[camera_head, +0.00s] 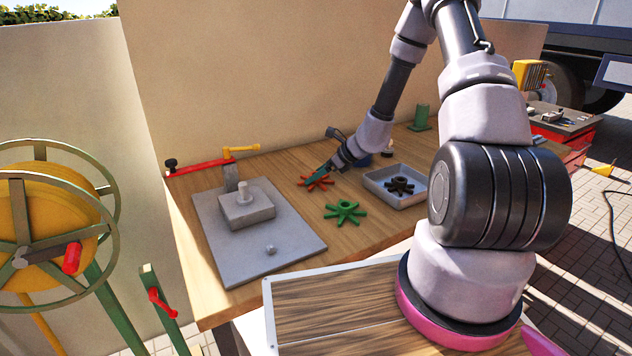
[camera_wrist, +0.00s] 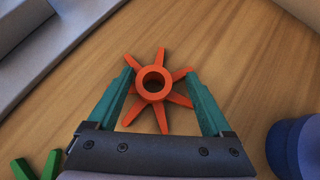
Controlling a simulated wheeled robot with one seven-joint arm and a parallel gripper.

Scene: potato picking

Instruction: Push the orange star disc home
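The orange star disc (camera_head: 317,183) lies flat on the wooden bench; the wrist view shows its round hub with a hole and its radiating arms (camera_wrist: 154,84). My gripper (camera_head: 320,173) is over it from the right. In the wrist view my gripper's teal fingers (camera_wrist: 161,80) are spread apart, one each side of the hub, with the tips close to the disc's arms. I cannot tell whether they touch.
A green star disc (camera_head: 345,211) lies in front of the orange one. A grey tray (camera_head: 395,205) to the right holds a dark star disc (camera_head: 399,186). A red bar clamp (camera_head: 200,166) is at the back left. A blue round object (camera_wrist: 296,148) stands right of my gripper.

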